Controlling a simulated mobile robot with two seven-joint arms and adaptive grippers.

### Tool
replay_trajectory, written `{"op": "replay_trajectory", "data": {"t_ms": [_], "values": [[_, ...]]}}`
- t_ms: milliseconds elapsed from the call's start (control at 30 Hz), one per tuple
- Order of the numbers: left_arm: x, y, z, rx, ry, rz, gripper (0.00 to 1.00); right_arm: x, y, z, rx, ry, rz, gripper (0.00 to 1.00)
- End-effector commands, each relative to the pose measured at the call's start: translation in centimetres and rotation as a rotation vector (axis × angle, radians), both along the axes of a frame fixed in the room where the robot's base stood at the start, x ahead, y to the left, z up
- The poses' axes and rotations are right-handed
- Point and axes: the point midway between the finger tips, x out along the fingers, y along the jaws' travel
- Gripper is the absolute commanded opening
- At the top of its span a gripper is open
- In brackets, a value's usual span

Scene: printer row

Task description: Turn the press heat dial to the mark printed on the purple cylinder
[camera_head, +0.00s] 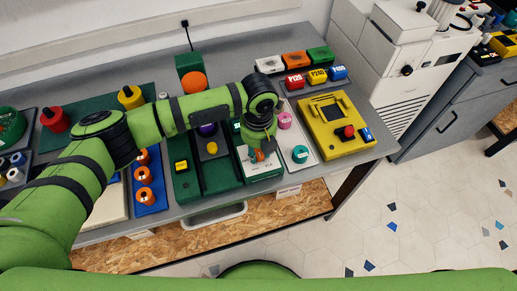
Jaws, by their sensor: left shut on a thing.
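My left arm comes in from the left, and its gripper (259,154) points down over a white panel (262,171) with small print on the green machine. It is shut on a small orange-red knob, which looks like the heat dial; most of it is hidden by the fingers. The purple cylinder (207,129) shows partly behind my forearm, on the green machine. Any mark printed on it cannot be read from here. My right gripper is not in view.
A pink cylinder (284,120) and a teal cylinder (300,154) stand on a light tray right of my gripper. A yellow device (334,126) with a red knob stands further right. Orange spools (144,174) sit left on a blue tray.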

Motion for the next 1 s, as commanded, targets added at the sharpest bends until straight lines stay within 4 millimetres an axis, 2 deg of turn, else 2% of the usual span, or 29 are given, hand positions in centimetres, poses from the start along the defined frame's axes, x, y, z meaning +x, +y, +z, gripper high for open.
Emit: {"op": "replay_trajectory", "data": {"t_ms": [500,1000], "values": [[-0.03,0.06,-0.11,0.002,0.001,-0.41,0.0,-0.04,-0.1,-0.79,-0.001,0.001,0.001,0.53],[-0.05,0.04,-0.06,0.001,0.002,-0.539,0.0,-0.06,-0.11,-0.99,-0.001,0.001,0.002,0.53]]}}
